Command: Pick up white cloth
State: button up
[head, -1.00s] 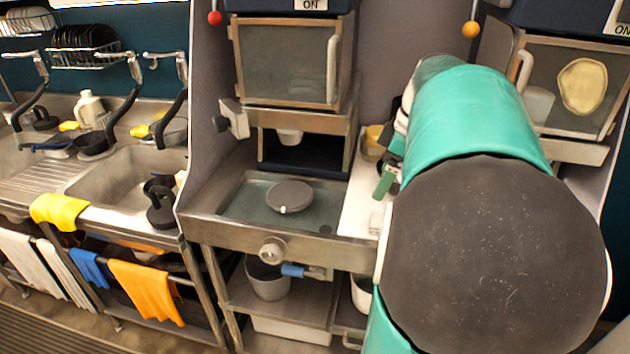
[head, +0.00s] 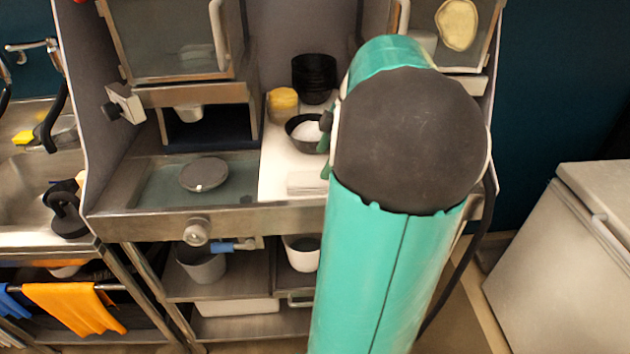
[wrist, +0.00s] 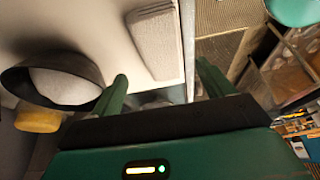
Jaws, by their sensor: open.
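The white cloth (head: 305,183) lies folded on the white counter (head: 275,165), near its front edge and just left of my arm in the head view. It also shows in the wrist view (wrist: 157,40) as a folded, ribbed strip beyond my fingertips. My gripper (wrist: 164,86) is open and empty, with its two green fingers spread apart. The cloth appears ahead of the fingers, apart from them.
A black bowl with white contents (head: 304,132) stands behind the cloth; it also shows in the wrist view (wrist: 62,82). A yellow container (head: 283,104) and stacked black bowls (head: 314,78) are behind. A grey round lid (head: 204,174) lies left. A chest freezer (head: 570,250) stands right.

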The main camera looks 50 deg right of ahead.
aim_at(313, 176)
jog(key=x, duration=0.5)
jog(key=shift+a, duration=0.1)
jog(key=c, duration=1.1)
jog(key=shift+r, duration=0.5)
notch_tip(313, 176, up, 2)
jog(key=shift+w+r, duration=0.1)
jog(key=shift+r, duration=0.1)
jog(key=s+a+r, duration=0.4)
jog(key=a, duration=0.1)
jog(key=s+a+r, duration=0.5)
jog(key=shift+s+a+r, duration=0.15)
jog(key=shift+s+r, duration=0.15)
